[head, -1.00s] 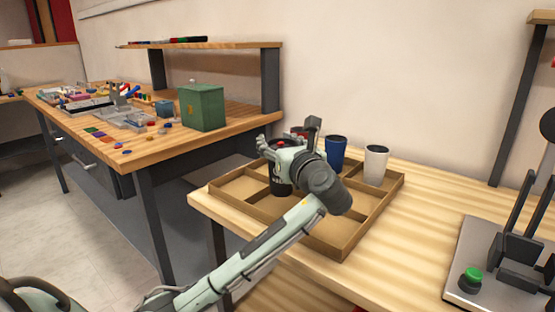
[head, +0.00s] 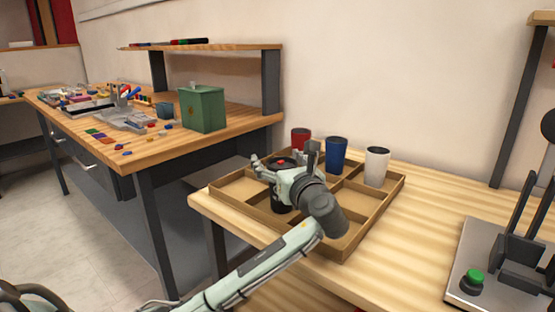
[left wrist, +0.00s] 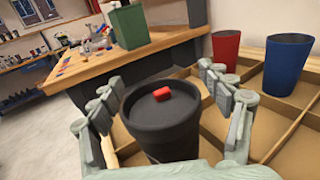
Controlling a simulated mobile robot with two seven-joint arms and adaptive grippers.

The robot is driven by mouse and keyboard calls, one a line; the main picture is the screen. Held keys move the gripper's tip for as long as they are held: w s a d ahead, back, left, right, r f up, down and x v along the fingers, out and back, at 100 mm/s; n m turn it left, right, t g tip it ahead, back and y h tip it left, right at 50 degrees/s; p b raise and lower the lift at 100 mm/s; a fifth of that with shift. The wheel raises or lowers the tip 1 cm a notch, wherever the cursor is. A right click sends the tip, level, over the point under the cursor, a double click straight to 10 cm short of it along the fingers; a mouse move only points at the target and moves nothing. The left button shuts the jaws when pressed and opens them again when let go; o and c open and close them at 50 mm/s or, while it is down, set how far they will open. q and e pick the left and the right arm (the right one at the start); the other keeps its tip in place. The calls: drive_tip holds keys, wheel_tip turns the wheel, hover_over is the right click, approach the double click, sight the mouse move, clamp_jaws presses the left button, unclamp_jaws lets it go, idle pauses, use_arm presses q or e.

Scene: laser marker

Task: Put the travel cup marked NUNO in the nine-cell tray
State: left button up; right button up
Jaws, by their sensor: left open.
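A black travel cup (head: 281,201) with a red button on its lid appears upright in a middle cell of the wooden nine-cell tray (head: 345,253). Its base is partly hidden by my gripper and the dividers, and I cannot read a name on it. My left gripper (head: 283,164) is open, its fingers on both sides of the cup near the lid. In the left wrist view the dark lid of the cup (left wrist: 163,110) lies between the spread fingers. I cannot tell whether any finger touches it. My right gripper is not in view.
Red (head: 301,137), blue (head: 336,153) and white (head: 376,166) cups stand along the tray's back row. A device with a green button (head: 474,276) is at the right. A green box (head: 202,108) stands on the cluttered left bench. The table between tray and device is clear.

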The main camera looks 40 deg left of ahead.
use_arm(q)
drive_tip(key=shift+r, duration=0.15)
drive_tip(key=v, duration=1.2)
